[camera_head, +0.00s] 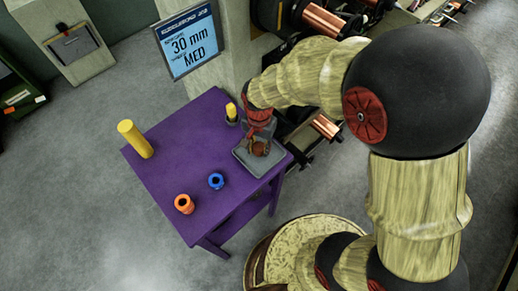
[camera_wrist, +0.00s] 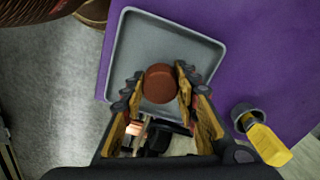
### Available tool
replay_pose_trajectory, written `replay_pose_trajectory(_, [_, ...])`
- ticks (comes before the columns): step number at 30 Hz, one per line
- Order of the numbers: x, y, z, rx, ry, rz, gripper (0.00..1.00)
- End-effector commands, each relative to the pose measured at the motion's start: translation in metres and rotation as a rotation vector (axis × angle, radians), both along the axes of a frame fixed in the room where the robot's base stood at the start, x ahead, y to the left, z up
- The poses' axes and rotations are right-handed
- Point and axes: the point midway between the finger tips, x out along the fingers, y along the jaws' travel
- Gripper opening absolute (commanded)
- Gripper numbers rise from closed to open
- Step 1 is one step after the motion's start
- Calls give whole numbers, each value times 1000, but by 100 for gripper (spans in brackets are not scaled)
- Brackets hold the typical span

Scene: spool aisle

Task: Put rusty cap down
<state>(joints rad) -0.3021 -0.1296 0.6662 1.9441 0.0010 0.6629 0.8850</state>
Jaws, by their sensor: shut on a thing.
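The rusty cap (camera_wrist: 159,84) is a short round red-brown piece. It sits between the two fingertips of my gripper (camera_wrist: 158,76), which is shut on it. In the head view the cap (camera_head: 260,149) shows small below my gripper (camera_head: 258,141), over the grey tray (camera_head: 246,162). The shallow square tray also shows in the wrist view (camera_wrist: 206,48), with its floor bare around the cap. I cannot tell whether the cap touches the tray floor. The tray lies at the right edge of the purple table (camera_head: 178,164).
A yellow cylinder (camera_head: 135,139) stands at the table's left. An orange ring (camera_head: 184,203) and a blue ring (camera_head: 216,181) lie near the front. A grey holder with a yellow piece (camera_head: 231,113) stands beside the tray. A sign (camera_head: 190,43) reads 30 mm MED.

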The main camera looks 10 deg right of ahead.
Motion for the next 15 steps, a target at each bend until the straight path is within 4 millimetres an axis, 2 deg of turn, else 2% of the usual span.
replay_pose_trajectory(2, [1,0,-9,1,-2,0,0])
replay_pose_trajectory(12, [1,0,-10,1,-2,0,0])
replay_pose_trajectory(13, [1,0,-10,1,-2,0,32])
replay_pose_trajectory(15, [1,0,-10,1,-2,0,36])
